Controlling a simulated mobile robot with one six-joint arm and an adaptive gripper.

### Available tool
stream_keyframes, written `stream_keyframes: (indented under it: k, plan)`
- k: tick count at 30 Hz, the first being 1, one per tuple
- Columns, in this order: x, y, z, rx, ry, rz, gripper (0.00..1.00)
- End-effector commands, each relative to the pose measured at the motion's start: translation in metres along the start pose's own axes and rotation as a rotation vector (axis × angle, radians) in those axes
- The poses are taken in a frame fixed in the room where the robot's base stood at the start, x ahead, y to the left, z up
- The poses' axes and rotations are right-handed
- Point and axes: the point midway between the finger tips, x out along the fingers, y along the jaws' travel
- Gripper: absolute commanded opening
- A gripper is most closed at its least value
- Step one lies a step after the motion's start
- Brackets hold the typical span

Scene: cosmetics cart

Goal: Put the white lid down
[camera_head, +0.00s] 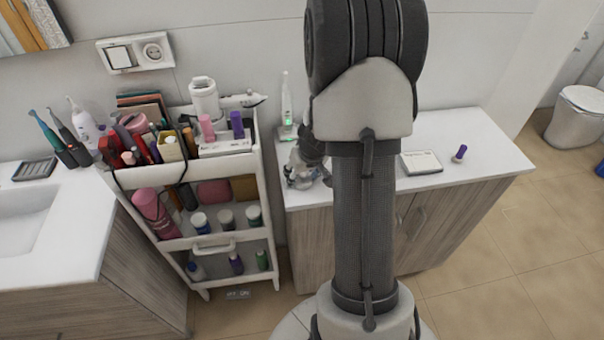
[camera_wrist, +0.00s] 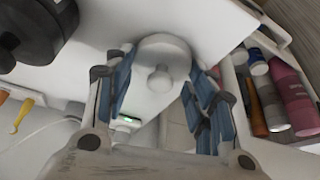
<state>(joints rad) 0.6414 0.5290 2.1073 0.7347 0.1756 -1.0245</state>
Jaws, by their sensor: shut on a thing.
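The white lid (camera_wrist: 165,52) is round with a small knob in its middle and sits between the blue-padded fingers of my gripper (camera_wrist: 162,92) in the wrist view. My gripper is shut on it. In the head view my gripper (camera_head: 303,170) is at the left end of the right-hand counter (camera_head: 462,132), next to the cart, partly hidden behind my arm. I cannot make out the lid there, nor tell whether it touches the counter.
The cart (camera_head: 262,190) stands close on the left, crowded with bottles and cosmetics. A white electric toothbrush (camera_head: 287,100) with a green light stands behind my gripper. A white flat box (camera_head: 421,162) and a purple-capped tube (camera_head: 460,153) are on the right counter, with bare surface around them.

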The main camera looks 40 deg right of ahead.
Motion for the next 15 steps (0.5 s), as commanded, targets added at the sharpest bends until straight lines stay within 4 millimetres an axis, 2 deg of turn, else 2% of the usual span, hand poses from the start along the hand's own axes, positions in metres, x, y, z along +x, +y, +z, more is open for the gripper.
stream_keyframes:
  k: [2,3,11,15]
  plan:
    - [0.0035,0.0,0.0014,-0.001,0.0,0.0,0.41]
    - [0.0023,0.0,0.001,-0.001,0.0,0.0,0.53]
    - [0.0018,-0.0001,0.0008,0.0,0.0,0.0,0.71]
    - [0.0018,-0.0001,0.0008,0.0,0.0,0.0,0.71]
